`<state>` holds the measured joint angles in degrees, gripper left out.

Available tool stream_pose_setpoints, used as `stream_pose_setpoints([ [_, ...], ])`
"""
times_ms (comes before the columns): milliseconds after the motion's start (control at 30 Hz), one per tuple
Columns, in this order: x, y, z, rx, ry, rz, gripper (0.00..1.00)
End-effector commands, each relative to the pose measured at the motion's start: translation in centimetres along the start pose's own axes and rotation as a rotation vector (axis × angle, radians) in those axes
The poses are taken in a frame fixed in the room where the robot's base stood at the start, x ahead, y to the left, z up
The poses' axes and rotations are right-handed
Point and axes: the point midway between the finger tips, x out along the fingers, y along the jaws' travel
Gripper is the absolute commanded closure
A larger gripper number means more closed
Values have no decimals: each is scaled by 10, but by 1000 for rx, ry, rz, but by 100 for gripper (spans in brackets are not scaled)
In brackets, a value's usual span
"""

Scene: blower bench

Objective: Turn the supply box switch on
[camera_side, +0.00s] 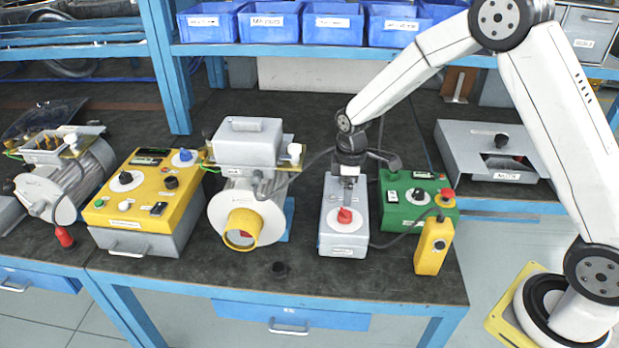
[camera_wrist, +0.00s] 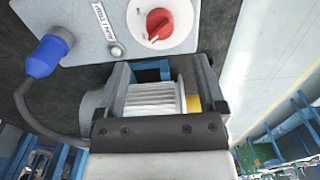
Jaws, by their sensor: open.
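The supply box (camera_side: 344,238) is a light grey case on the bench with a red rotary switch (camera_side: 345,215) on a white round dial on its top. In the wrist view the red switch (camera_wrist: 160,24) shows at the top, beside a small round lamp or button (camera_wrist: 117,50). My gripper (camera_side: 348,186) points down over the box, just behind the switch in the side view. In the wrist view my gripper (camera_wrist: 163,72) is open, its two fingers apart, and the switch lies outside them. I cannot tell the exact height of the fingertips above the box.
A blue plug (camera_wrist: 48,56) with a grey cable joins the box. The blower (camera_side: 240,200) stands left, the green control box (camera_side: 408,205) right, with a yellow pendant (camera_side: 433,247) in front. The yellow-topped console (camera_side: 145,205) is further left. Bench in front is mostly clear.

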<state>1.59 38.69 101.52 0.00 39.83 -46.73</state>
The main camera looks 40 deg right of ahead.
Motion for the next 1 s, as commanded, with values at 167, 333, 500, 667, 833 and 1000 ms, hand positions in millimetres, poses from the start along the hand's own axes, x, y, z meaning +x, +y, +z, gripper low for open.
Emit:
stream_pose_setpoints([
  [167,4,0,0,1,0,0,11],
  [333,15,0,0,2,-1,-1,11],
  [500,33,-1,0,2,-1,-1,11],
  [667,52,-1,0,2,-1,-1,11],
  [833,68,0,0,2,1,0,11],
  [1000,76,0,0,2,1,1,11],
])
